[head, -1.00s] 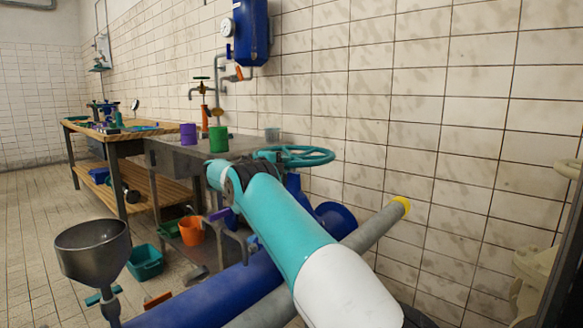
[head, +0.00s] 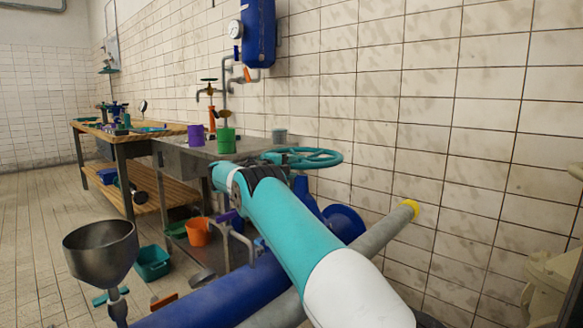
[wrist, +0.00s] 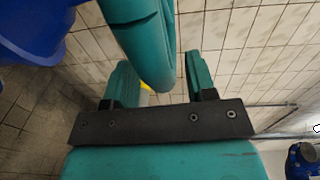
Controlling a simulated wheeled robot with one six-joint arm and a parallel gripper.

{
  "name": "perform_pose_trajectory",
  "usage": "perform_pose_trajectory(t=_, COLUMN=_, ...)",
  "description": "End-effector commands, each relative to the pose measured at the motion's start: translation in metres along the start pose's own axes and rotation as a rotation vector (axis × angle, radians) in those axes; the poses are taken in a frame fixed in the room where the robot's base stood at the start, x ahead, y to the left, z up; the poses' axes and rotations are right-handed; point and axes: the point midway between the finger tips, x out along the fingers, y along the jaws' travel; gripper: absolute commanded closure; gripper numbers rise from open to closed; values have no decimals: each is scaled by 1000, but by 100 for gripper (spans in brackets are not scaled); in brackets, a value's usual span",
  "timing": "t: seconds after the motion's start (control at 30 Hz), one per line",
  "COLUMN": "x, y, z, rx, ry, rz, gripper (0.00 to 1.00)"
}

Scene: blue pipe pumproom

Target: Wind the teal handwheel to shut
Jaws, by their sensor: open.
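The teal handwheel (head: 318,165) sits on the blue pipework in the middle of the head view, just beyond the end of my teal and white arm. Its rim also shows large in the wrist view (wrist: 146,40), coming down from the top. My gripper (wrist: 160,64) is open. In the head view my arm hides the fingers and part of the wheel's near side.
A metal bench (head: 180,157) with green and purple cups stands behind left. A grey funnel (head: 100,245) stands at front left. The tiled wall is close at right.

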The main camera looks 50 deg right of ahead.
Motion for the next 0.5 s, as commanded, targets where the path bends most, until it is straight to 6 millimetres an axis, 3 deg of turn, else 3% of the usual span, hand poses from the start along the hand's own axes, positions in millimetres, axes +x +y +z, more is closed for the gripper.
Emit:
perform_pose_trajectory(t=0.3, x=-53, y=0, z=1, rx=0, ry=-5, rz=0, gripper=49)
perform_pose_trajectory(t=0.5, x=-71, y=0, z=1, rx=2, ry=-3, rz=0, gripper=49)
